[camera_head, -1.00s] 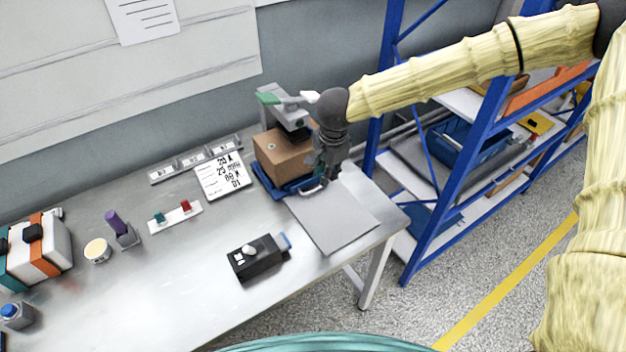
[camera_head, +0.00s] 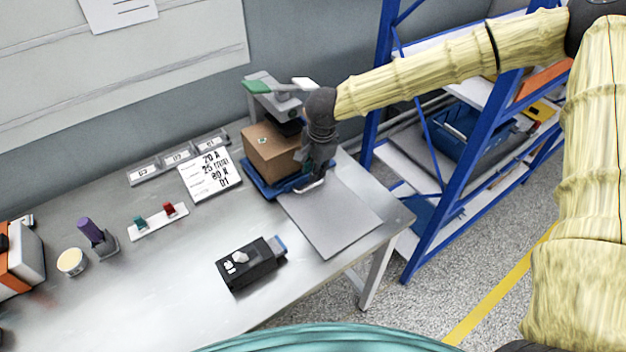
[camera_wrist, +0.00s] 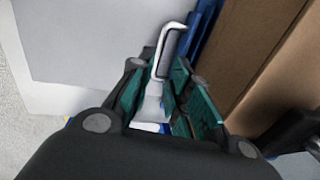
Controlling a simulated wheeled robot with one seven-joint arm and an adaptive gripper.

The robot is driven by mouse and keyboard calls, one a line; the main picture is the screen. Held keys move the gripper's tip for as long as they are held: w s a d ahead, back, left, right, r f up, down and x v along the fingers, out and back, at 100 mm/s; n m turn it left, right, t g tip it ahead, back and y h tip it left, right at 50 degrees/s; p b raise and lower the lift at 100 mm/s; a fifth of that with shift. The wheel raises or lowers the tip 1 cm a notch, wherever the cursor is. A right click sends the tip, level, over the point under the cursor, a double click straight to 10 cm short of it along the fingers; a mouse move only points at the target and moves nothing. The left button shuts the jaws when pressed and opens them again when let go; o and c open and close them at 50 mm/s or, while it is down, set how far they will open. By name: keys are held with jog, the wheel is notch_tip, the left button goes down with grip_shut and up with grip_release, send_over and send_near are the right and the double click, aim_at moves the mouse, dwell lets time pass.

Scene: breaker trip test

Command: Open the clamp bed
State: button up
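The clamp bed is a blue base (camera_head: 262,188) under a brown box (camera_head: 272,150), at the table's far right corner. A grey press-like stand (camera_head: 262,88) with a green part rises behind the box. My gripper (camera_head: 317,180) points down at the bed's right side, beside a pale metal handle (camera_head: 308,188). In the wrist view the bent handle (camera_wrist: 172,38) stands between the green pads of my gripper (camera_wrist: 163,80). The pads are close to the handle on both sides; whether they press on it I cannot tell. The box (camera_wrist: 255,50) is just right of the fingers.
A grey mat (camera_head: 335,220) lies in front of the bed. A black device (camera_head: 250,265), a label card (camera_head: 210,174) and a strip with green and red parts (camera_head: 158,222) are on the table. Blue shelving (camera_head: 430,220) stands to the right.

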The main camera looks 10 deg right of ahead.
aim_at(312, 185)
jog(key=shift+w+a+f+p, duration=0.1)
jog(key=shift+w+f+p, duration=0.1)
jog(key=shift+f, duration=0.85)
jog(key=shift+w+f+p, duration=0.1)
jog(key=shift+f+p, duration=0.05)
jog(key=shift+f, duration=0.95)
jog(key=shift+w+a+f+p, duration=0.1)
jog(key=shift+w+f+p, duration=0.1)
jog(key=shift+f, duration=0.85)
jog(key=shift+c, duration=0.3)
grip_shut()
jog(key=shift+s, duration=0.1)
